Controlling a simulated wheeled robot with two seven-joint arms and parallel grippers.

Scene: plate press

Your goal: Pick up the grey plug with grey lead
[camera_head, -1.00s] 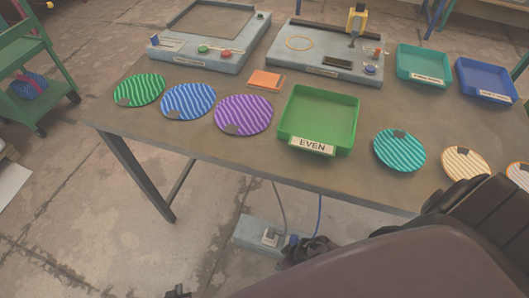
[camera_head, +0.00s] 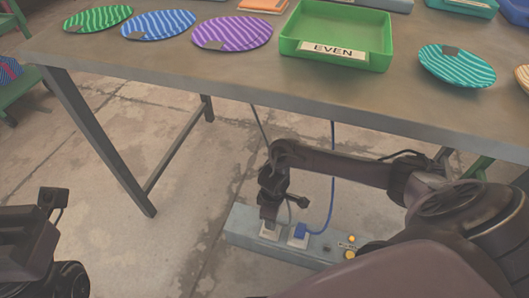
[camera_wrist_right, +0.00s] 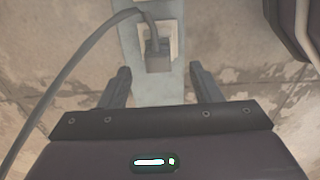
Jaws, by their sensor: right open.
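The grey plug (camera_wrist_right: 157,48) with its grey lead (camera_wrist_right: 75,68) sits in a socket of the grey power strip (camera_wrist_right: 176,90) on the floor. In the head view, the plug (camera_head: 270,229) is partly hidden by my right gripper (camera_head: 270,212), which points down just above it. In the right wrist view, my right gripper (camera_wrist_right: 159,75) is open, with its fingers apart. The plug lies just beyond the fingertips, roughly centred between them, and nothing is held. Part of my left arm shows at the lower left, but its jaws do not show.
A blue plug (camera_head: 300,235) with a blue lead sits in the strip, right of the grey plug. The table (camera_head: 225,78) stands above, with striped plates and a green EVEN tray (camera_head: 336,68). Floor left of the strip is clear.

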